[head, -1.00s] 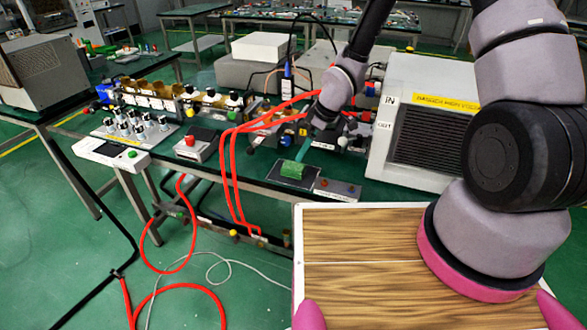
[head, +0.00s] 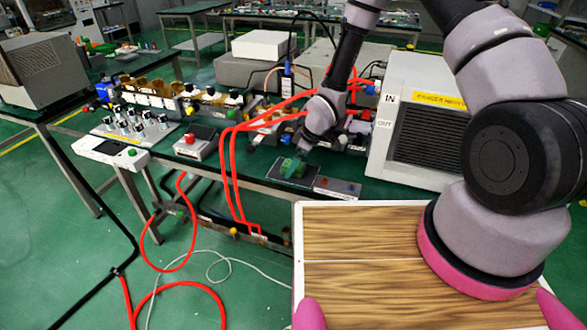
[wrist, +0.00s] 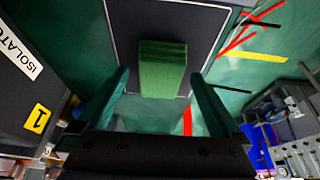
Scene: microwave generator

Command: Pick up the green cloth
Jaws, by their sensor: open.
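The green cloth (wrist: 162,68) is a small, thick green block-like piece lying on a dark square pad, in the upper middle of the wrist view. In the head view the cloth (head: 290,167) sits at the front of the bench, partly hidden by my gripper. My gripper (wrist: 160,95) is open, with its two green fingers on the left and right of the cloth's near end. No contact between fingers and cloth shows. In the head view my gripper (head: 300,152) is just above and behind the cloth.
The dark pad (wrist: 122,45) lies on the green bench. A grey box with a red button (head: 196,145) and a small panel (head: 338,188) flank it. Red hoses (head: 229,170) hang off the bench edge to the left. A large vented unit (head: 425,135) stands to the right.

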